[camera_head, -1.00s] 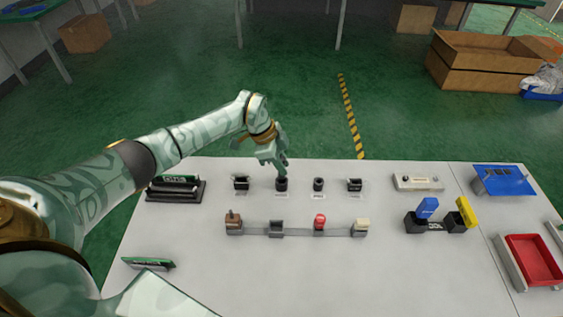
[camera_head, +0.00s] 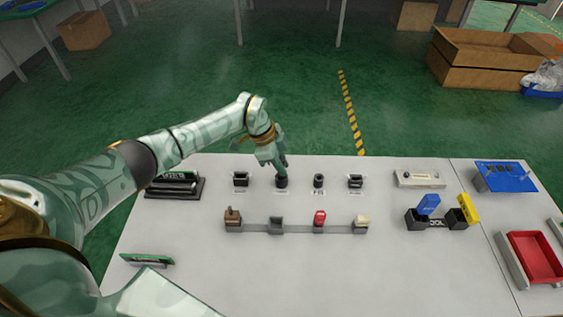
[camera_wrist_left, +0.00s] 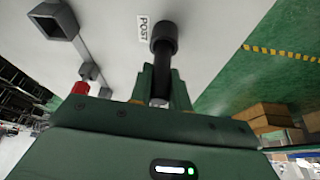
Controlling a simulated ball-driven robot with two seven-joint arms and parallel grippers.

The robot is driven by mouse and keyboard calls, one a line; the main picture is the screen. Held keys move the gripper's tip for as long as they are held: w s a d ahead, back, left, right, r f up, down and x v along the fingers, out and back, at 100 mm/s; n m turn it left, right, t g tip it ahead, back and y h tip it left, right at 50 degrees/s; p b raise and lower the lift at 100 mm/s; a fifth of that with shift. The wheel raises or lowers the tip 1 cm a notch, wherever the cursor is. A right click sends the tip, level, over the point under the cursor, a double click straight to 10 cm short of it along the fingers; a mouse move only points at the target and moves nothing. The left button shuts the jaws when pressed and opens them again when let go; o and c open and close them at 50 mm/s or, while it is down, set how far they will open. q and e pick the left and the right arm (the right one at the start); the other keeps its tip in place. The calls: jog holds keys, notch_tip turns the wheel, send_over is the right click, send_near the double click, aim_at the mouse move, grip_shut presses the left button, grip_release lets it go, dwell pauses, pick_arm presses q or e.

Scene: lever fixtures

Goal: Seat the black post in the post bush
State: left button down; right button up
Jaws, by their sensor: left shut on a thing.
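My left gripper (camera_head: 281,170) is above the back row of fixtures, directly over the black post bush (camera_head: 281,183). In the left wrist view the gripper (camera_wrist_left: 160,98) is shut on the black post (camera_wrist_left: 161,75), a slim dark cylinder. The post's far end meets the wider black bush (camera_wrist_left: 164,36), beside a label reading POST (camera_wrist_left: 143,28). The post looks in line with the bush and its end appears to be at or inside the mouth. How deep it sits is hidden. My right gripper is not in view.
Square black sockets (camera_head: 240,180) (camera_head: 355,181) and a round one (camera_head: 319,181) stand in the same row.

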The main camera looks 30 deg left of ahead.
pick_arm(q)
jog(key=shift+f+b, duration=0.4)
jog(key=shift+f, duration=0.7)
jog(key=c, duration=1.2)
grip_release()
jog(key=shift+c, duration=0.2)
jog(key=shift+r, duration=0.15)
jog(key=p+v, duration=0.3)
jog(key=v, duration=1.3)
jog(key=shift+r, duration=0.1)
